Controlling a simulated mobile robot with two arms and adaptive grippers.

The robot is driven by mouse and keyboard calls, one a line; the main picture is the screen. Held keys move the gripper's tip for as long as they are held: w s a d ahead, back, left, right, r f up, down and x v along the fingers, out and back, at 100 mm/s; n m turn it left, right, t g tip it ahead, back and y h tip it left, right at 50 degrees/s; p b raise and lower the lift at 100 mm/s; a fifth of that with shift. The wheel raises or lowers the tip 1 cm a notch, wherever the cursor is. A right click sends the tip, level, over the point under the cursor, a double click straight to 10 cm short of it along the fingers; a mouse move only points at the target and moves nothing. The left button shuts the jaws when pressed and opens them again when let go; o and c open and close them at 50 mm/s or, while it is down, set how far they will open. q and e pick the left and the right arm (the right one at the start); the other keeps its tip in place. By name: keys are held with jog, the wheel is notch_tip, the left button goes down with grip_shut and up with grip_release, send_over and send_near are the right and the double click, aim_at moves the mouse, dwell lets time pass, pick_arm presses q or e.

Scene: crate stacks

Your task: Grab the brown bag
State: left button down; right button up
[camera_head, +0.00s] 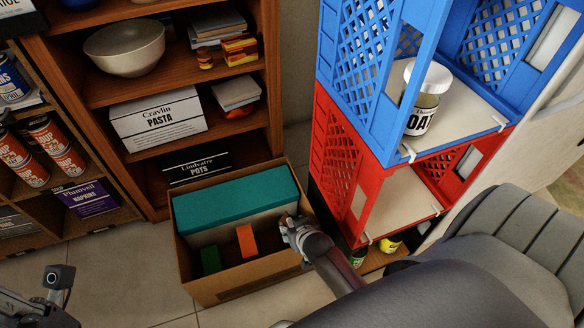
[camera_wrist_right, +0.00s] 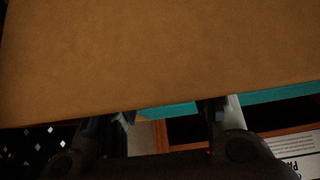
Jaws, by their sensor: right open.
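I cannot make out a separate brown bag. The brown thing in view is an open-topped box-like container (camera_head: 245,284) on the floor in the head view, holding a long teal block, an orange piece and a green piece. My right gripper (camera_head: 291,224) is at its right rim, open. In the right wrist view a plain brown surface (camera_wrist_right: 160,55) fills the upper part, and the two fingers of my right gripper (camera_wrist_right: 168,112) reach its edge, apart. I cannot tell whether they touch it. Part of my left arm shows at the lower left of the head view; its fingers are not clear.
Blue (camera_head: 366,75) and red crates (camera_head: 338,160) are stacked right of the container, with an oats jar (camera_head: 425,98) in the blue one. A wooden shelf (camera_head: 190,85) stands behind, close to the container. Tiled floor (camera_head: 120,275) is free to the left.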

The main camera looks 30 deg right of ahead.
jog(key=shift+b+x, duration=0.35)
jog(key=shift+x, duration=0.8)
jog(key=shift+s, duration=0.1)
grip_shut()
